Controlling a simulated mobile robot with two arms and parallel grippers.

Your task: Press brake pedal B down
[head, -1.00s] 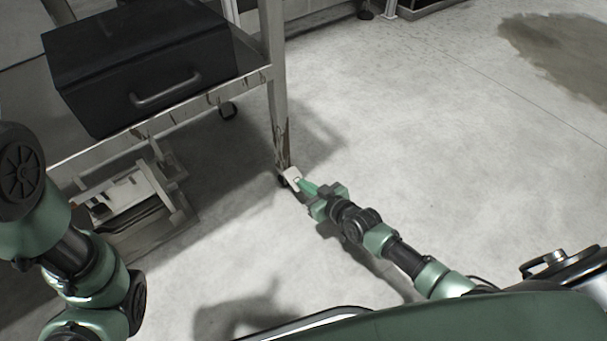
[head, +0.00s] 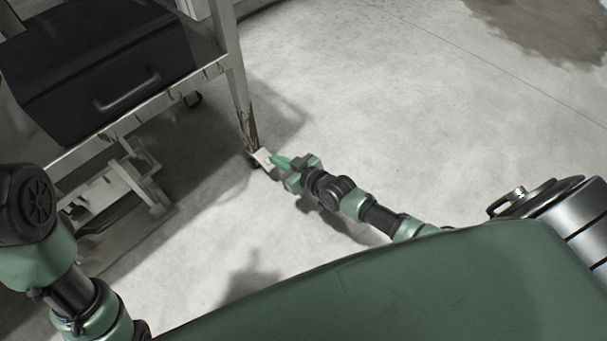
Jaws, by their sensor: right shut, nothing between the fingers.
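A small pale pedal (head: 263,157), which I take to be brake pedal B, is at the foot of the cart's near right leg, just above a dark caster. My right gripper (head: 279,162) is shut, with its green fingers at the pedal's right side. The fingertips touch or nearly touch it; I cannot tell which. Whether the pedal is up or down is too small to tell. My left arm comes in at the left edge, but its gripper is out of view.
The worn metal cart (head: 238,95) carries a black case with a handle (head: 128,92). Another caster (head: 193,99) shows farther back under it. A pale metal frame (head: 120,190) is beneath the cart. The concrete floor to the right is clear, with a dark stain (head: 560,25) far off.

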